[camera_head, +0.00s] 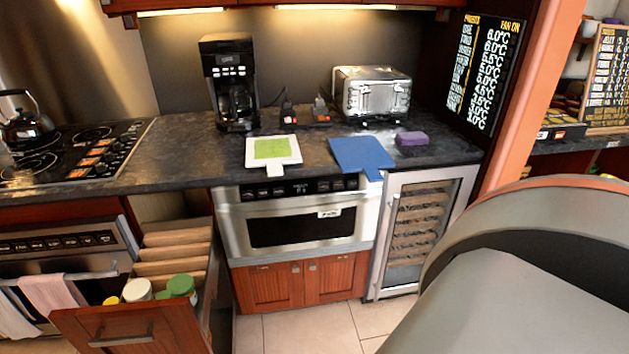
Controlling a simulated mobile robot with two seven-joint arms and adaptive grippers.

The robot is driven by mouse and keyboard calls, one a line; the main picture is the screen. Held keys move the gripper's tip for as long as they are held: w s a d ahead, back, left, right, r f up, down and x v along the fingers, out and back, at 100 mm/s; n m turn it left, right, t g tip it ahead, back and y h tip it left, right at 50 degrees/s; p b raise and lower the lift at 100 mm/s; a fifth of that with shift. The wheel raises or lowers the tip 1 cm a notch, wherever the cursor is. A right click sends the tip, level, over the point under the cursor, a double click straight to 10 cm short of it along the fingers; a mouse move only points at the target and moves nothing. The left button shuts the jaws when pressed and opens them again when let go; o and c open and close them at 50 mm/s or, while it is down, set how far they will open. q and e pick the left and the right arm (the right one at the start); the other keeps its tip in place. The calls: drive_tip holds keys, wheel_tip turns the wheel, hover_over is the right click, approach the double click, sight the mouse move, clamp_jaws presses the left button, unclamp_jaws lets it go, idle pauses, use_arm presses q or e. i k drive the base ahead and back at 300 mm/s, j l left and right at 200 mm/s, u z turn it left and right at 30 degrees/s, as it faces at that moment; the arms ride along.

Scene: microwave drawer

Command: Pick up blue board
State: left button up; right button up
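The blue board (361,153) lies flat on the dark countertop, above the right part of the microwave drawer. Its handle points toward the front edge and reaches over it. A white board with a green patch (273,151) lies to its left, a short gap away. A purple sponge-like block (411,138) lies just to its right. Neither of my grippers shows in the view. A large grey link of my arm fills the lower right corner and hides the floor there.
A silver toaster (371,93) stands behind the blue board, and a black coffee maker (230,84) stands further left. The microwave drawer (297,216) is shut. A wooden drawer (133,327) at lower left is pulled out. Counter left of the white board is clear.

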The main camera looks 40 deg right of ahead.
sight(364, 153)
drive_tip(key=z, duration=1.75)
drive_tip(key=i+l, duration=0.1)
drive_tip(key=l, duration=0.2)
drive_tip(key=i+l, duration=0.15)
drive_tip(key=l, duration=0.15)
drive_tip(key=i+l, duration=0.1)
drive_tip(key=l, duration=0.25)
drive_tip(key=i+l+u, duration=0.1)
drive_tip(key=l+u, duration=0.15)
drive_tip(key=u, duration=0.2)
drive_tip(key=l+u, duration=0.4)
drive_tip(key=i+j, duration=0.05)
drive_tip(key=j, duration=0.05)
